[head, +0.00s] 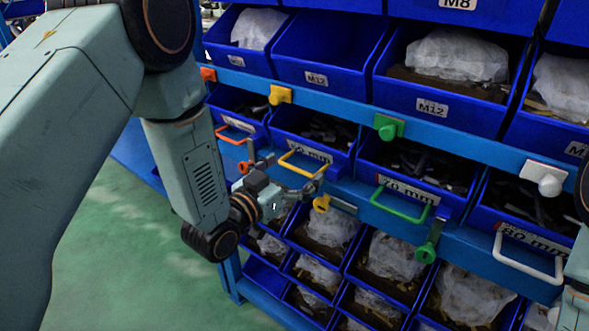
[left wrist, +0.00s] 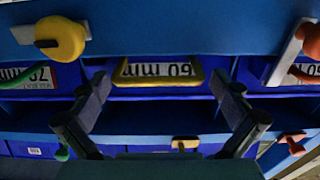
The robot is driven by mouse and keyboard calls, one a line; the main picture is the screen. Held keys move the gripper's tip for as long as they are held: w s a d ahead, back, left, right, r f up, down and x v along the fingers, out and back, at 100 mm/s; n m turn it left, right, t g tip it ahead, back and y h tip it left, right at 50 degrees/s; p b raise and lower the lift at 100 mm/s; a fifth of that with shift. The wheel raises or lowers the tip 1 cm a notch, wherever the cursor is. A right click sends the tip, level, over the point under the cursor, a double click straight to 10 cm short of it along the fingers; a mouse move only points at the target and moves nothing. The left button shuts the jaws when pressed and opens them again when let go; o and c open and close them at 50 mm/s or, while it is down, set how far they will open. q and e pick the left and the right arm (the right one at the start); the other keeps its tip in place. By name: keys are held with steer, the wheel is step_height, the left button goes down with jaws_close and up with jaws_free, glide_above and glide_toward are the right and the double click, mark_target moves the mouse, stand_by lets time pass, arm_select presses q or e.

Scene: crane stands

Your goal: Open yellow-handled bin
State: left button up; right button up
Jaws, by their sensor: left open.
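The yellow-handled bin (head: 312,132) is a blue bin in the middle row of the rack, level with its neighbours. Its yellow handle (head: 302,167) is on the front, by a white size label. In the left wrist view the yellow handle (left wrist: 158,80) sits centred, and the picture looks upside down. My left gripper (head: 296,184) is open just in front of the handle. Its fingers stand apart, one on each side of the handle, and do not appear to touch it. My right gripper is out of view; only part of my right arm shows at the right edge.
Bins with an orange handle (head: 236,132), a green handle (head: 403,204) and a white handle (head: 530,258) share the row. Coloured knobs, such as the yellow one (head: 280,95), stick out of the blue rails. Open green floor (head: 130,240) lies at lower left.

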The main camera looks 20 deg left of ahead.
arm_select(q)
steer(key=shift+w+d, duration=0.15)
steer(key=shift+d, duration=0.1)
steer(key=shift+c, duration=0.3)
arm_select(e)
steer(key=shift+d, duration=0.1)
arm_select(q)
steer(key=shift+a, duration=0.15)
steer(key=c, duration=1.3)
